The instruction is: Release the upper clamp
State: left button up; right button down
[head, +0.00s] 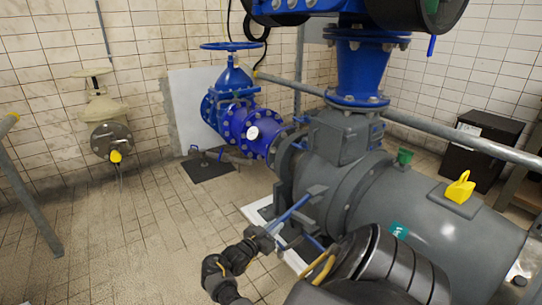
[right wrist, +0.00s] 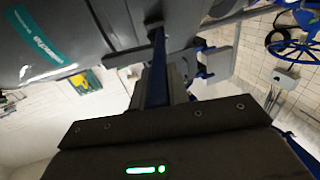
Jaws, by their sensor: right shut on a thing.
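The upper clamp's blue lever (head: 290,212) sticks out from the side of the grey pump housing, slanting down toward the lower left. My right gripper (head: 264,236) is shut on the lever near its outer end. In the right wrist view the blue lever (right wrist: 158,70) runs from between the fingers toward the grey clamp parts on the housing. A second, lower blue lever (head: 315,243) shows just below, partly hidden by my arm. My left gripper is not in view.
The large grey pump body (head: 440,225) fills the right side, with a yellow part (head: 460,187) on top. A blue valve with a handwheel (head: 230,46) stands behind. A grey rail (head: 32,190) stands at the left. The tiled floor left of the pump is clear.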

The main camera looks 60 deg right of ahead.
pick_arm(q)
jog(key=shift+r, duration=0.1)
pick_arm(e)
jog(key=shift+w+d+r, duration=0.15)
jog(key=shift+r, duration=0.1)
jog(key=c, duration=1.7)
grip_release()
jog(key=shift+c, duration=0.2)
jog(key=o, duration=0.4)
jog(key=shift+f, duration=0.15)
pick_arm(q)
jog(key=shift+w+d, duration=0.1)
pick_arm(e)
jog(key=shift+w+a, duration=0.1)
jog(key=shift+a, duration=0.3)
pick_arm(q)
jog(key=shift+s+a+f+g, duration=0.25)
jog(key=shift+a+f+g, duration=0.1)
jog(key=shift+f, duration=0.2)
pick_arm(e)
jog(key=shift+w+a, duration=0.2)
jog(key=shift+a, duration=0.9)
jog(key=shift+w+a, duration=0.2)
jog(key=shift+a, duration=0.95)
jog(key=shift+w+a, duration=0.2)
jog(key=shift+a, duration=0.9)
